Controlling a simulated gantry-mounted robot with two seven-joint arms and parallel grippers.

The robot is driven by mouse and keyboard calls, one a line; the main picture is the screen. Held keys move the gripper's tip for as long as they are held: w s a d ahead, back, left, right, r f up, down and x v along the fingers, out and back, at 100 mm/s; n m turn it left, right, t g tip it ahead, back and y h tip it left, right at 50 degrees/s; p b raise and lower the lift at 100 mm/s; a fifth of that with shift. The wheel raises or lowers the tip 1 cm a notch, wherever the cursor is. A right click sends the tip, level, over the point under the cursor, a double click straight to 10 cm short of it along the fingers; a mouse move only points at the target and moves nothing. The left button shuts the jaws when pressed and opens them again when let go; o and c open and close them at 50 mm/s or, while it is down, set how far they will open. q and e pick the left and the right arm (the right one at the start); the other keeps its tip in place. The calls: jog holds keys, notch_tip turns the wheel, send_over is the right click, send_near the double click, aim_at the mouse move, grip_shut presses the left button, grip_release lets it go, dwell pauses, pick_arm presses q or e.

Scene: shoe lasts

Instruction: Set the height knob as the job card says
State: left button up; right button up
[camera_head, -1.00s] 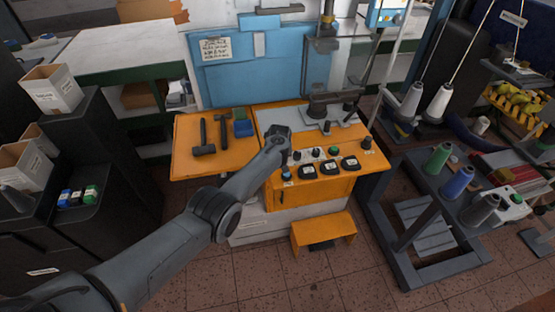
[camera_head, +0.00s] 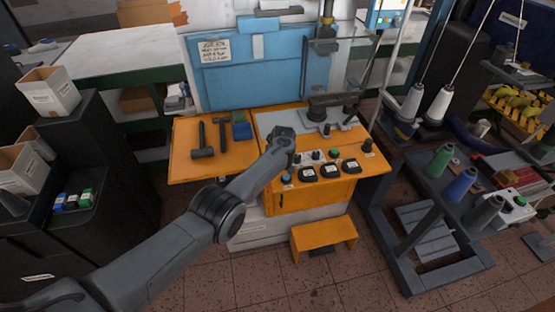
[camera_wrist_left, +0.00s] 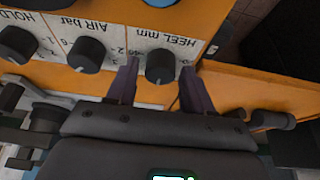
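A black knob (camera_wrist_left: 160,66) sits on a white strip marked "HEEL mm" upside down in the left wrist view. My left gripper (camera_wrist_left: 158,78) is open, with one finger on each side of this knob; gaps show between fingers and knob. Beside it are a knob marked "AIR bar" (camera_wrist_left: 87,55) and one marked "HOLD" (camera_wrist_left: 18,45). In the head view my left gripper (camera_head: 291,157) is at the left end of the control row on the orange machine (camera_head: 330,187). The job card (camera_head: 215,50) is on the blue panel; its writing is too small to read. My right gripper is not in view.
Two hammers (camera_head: 202,142) and a blue-green box (camera_head: 241,130) lie on the orange side table (camera_head: 183,165). A thread-spool stand (camera_head: 445,205) is at right, and an orange step (camera_head: 324,234) below.

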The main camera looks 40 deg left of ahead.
pick_arm(q)
jog(key=shift+o, duration=0.4)
jog(key=shift+r, duration=0.1)
jog(key=shift+d+r+p, duration=0.1)
jog(key=shift+r+p, duration=0.3)
jog(key=shift+p, duration=0.1)
jog(key=p+v, duration=0.5)
jog(key=v, duration=0.4)
jog(key=shift+s+d+r, duration=0.2)
jog(key=shift+s+r, duration=0.05)
jog(key=shift+r, duration=0.1)
